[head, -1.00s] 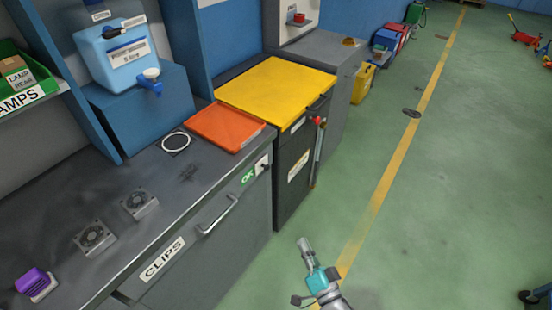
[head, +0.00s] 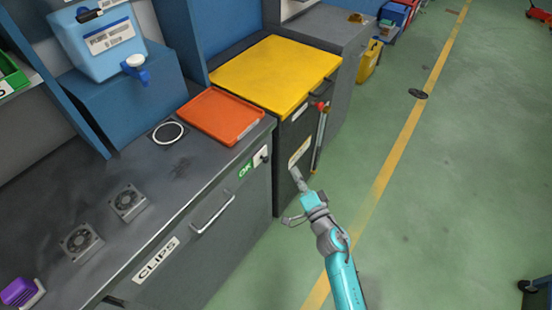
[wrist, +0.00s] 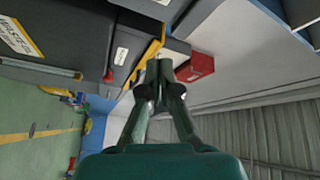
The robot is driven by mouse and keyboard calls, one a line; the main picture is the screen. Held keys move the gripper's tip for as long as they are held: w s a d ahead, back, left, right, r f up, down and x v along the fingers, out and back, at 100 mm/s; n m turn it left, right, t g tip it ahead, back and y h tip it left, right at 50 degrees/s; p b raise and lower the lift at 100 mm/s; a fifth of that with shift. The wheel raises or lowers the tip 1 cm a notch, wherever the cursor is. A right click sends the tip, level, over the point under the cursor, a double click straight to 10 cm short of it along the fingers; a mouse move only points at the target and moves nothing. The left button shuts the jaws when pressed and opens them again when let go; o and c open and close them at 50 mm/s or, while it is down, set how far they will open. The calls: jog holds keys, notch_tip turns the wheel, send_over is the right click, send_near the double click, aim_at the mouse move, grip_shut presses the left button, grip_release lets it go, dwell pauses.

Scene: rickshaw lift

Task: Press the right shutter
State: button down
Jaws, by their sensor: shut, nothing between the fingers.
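Two grey square units with round, fan-like centres sit on the dark counter at the left in the head view, one at the front (head: 81,242) and one farther back to the right (head: 128,202). They look like the shutters, but no label on them shows. Neither is in the wrist view. My gripper (head: 297,178) is shut and empty, well to the right of both, over the floor beside the black cabinet. In the wrist view my gripper's fingers (wrist: 160,75) are together, with nothing seen between them.
The counter front has a handle (head: 212,213) and a CLIPS label. An orange tray (head: 220,116) lies on the counter's right end. The black cabinet carries a yellow lid (head: 275,72), a red knob (head: 320,106) and an upright rod. A purple block (head: 18,291) sits front left. The green floor (head: 440,220) is open.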

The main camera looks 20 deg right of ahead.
aim_at(263, 159)
jog(key=w+a, duration=0.4)
jog(key=w, duration=0.4)
jog(key=shift+w+a+f, duration=0.15)
jog(key=shift+a, duration=0.05)
dwell(0.3)
jog(key=shift+a, duration=0.1)
dwell(0.3)
